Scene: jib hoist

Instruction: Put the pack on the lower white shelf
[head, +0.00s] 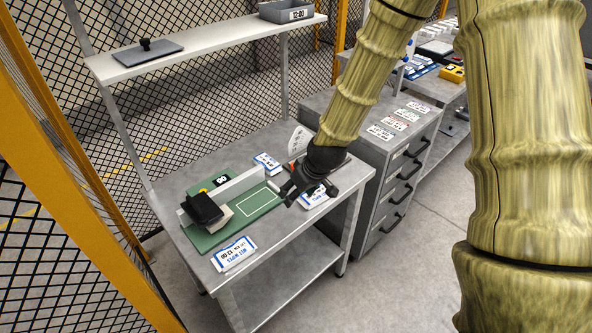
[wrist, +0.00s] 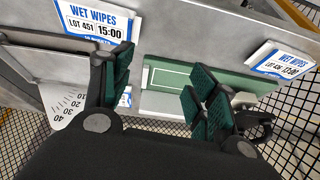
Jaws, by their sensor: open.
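Several white-and-blue wet wipes packs lie on the grey workbench (head: 165,185). One pack (head: 233,253) is at the front-left edge, one (head: 267,163) near the back, and one (head: 316,197) partly hidden behind my gripper (head: 308,194). The wrist view shows a pack marked 15:00 (wrist: 98,20) at upper left, a pack marked 12:00 (wrist: 284,62) at right, and part of another behind the left finger. My gripper (wrist: 164,85) is open and empty above the bench. A white shelf (head: 205,40) is above the bench; a lower board (head: 285,290) shows beneath it.
A green mat (head: 262,201) with a pale upright fence (head: 240,184) and a black device (head: 204,209) occupies the bench. The upper shelf holds a dark plate with a knob (head: 148,52) and a grey bin marked 12:00 (head: 285,11). A drawer cabinet (head: 385,160) adjoins at right; mesh fencing surrounds.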

